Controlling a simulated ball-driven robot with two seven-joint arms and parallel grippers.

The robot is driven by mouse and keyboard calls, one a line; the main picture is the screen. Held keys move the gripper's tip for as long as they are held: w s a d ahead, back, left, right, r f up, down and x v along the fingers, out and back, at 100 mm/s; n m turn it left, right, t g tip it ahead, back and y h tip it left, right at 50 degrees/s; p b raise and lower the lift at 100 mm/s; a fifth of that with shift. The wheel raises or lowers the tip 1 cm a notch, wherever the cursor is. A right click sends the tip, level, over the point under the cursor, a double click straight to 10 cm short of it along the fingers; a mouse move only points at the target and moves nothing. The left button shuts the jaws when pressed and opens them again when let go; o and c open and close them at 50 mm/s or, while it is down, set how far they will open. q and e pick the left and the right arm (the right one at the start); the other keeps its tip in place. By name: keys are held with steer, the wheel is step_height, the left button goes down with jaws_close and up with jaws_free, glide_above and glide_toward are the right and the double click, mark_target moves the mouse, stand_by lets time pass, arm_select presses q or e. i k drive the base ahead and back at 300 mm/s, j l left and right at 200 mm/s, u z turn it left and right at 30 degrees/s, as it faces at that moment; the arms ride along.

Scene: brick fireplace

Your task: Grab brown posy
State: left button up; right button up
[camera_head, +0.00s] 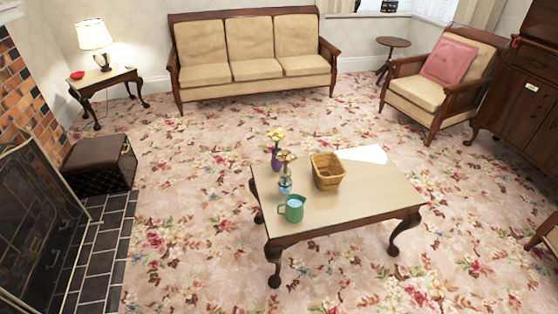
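A small brown posy (287,157) stands in a clear bluish glass vase (285,185) on the left part of the coffee table (375,200). Just behind it, yellow flowers (276,135) stand in a purple vase (276,158); the brown posy partly overlaps that vase in the picture. A green pitcher (291,209) with something light blue inside is in front of the glass vase. A woven basket (327,171) is to its right. Neither of my grippers shows in the head view.
A white sheet (362,154) lies at the table's back edge. A sofa (252,55) is at the back, an armchair (440,78) at the back right. A brown box (99,163) and fireplace screen (42,225) are at left. Floral carpet (190,220) around the table is clear.

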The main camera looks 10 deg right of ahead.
mark_target(281, 158)
steer(key=z, duration=0.25)
steer(key=i+l, duration=0.3)
steer(key=i, duration=0.15)
steer(key=i+l, duration=0.25)
steer(key=i, duration=0.15)
steer(key=i+l, duration=0.3)
steer(key=i, duration=0.15)
